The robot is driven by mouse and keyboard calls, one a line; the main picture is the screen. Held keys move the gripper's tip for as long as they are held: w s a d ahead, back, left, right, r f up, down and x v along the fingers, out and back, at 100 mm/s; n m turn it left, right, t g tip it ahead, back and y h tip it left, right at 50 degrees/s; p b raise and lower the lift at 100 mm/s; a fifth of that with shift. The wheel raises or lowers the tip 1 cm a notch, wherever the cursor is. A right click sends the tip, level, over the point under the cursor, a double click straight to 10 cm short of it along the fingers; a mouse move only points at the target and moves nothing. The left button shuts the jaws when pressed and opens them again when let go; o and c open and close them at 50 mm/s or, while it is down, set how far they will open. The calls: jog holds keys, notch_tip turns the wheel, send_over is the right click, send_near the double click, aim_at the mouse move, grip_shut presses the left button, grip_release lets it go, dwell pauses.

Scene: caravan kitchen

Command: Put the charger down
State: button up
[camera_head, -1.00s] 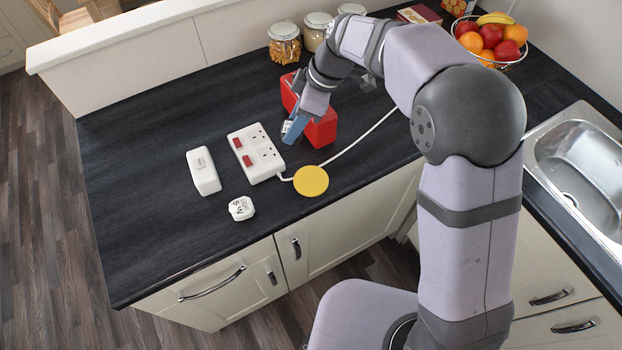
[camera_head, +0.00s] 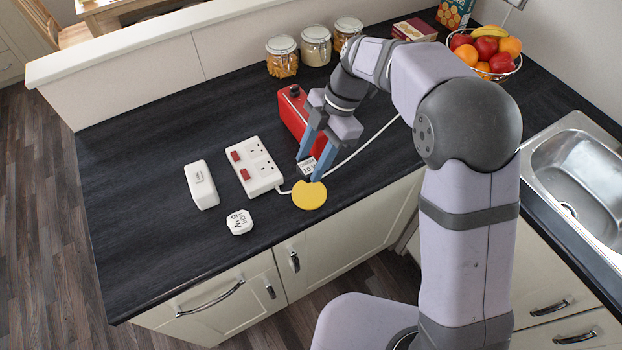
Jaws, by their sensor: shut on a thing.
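My gripper (camera_head: 312,165) is shut on a small white charger (camera_head: 307,168) with dark print on its face. The blue fingers point down on either side of it. The charger is just behind the yellow disc (camera_head: 309,197), which lies flat near the counter's front edge. I cannot tell whether the charger touches the counter or the disc.
A red box-like appliance (camera_head: 295,112) stands behind my gripper. Jars (camera_head: 282,57), a fruit bowl (camera_head: 486,72) and a sink (camera_head: 575,175) are farther off. The counter's left side is clear.

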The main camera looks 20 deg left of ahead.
jog(key=shift+f+p, duration=1.2)
jog(key=shift+f, duration=2.4)
jog(key=shift+f, duration=0.1)
jog(key=shift+f, duration=0.1)
jog(key=o, duration=1)
jog(key=shift+o, duration=0.2)
jog(key=shift+r, duration=0.25)
jog(key=b+v, duration=0.4)
jog(key=v, duration=0.8)
